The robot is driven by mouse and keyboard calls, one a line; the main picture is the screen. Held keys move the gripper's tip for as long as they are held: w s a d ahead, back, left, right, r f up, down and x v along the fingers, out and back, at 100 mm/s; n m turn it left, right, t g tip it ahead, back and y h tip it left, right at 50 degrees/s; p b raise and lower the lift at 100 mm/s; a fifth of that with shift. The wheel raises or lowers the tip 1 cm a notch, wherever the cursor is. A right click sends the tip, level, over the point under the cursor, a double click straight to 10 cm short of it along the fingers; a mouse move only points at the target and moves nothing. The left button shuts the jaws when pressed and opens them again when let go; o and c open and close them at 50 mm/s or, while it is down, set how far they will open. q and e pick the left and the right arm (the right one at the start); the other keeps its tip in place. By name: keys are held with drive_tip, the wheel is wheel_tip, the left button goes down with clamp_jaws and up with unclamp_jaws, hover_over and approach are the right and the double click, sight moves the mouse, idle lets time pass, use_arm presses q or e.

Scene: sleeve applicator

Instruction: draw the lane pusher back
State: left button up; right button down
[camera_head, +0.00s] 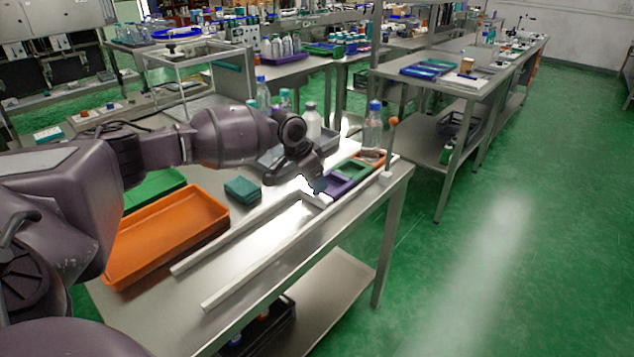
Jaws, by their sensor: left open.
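The lane is a pair of white rails (262,262) on the steel table. A small white block (322,199), apparently the lane pusher, sits between the rails just behind a purple sleeve (345,181). Green (355,168) and orange (378,155) sleeves follow toward the far end, and a clear blue-capped bottle (372,132) stands at the orange one. My left gripper (313,187) is open and points down at the white block. Its fingers hide part of the block, and I cannot tell whether they touch it. My right gripper is out of view.
An orange tray (165,238), a green tray (150,188) and a dark green stack (242,190) lie left of the lane. Bottles stand in a grey tray behind my arm. An orange-tipped post (392,140) rises by the right rail. The near lane is bare.

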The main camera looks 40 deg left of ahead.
use_arm(q)
drive_tip(key=shift+w+f, duration=0.2)
drive_tip(key=shift+f, duration=0.35)
drive_tip(key=shift+d, duration=0.1)
drive_tip(key=shift+c, duration=0.5)
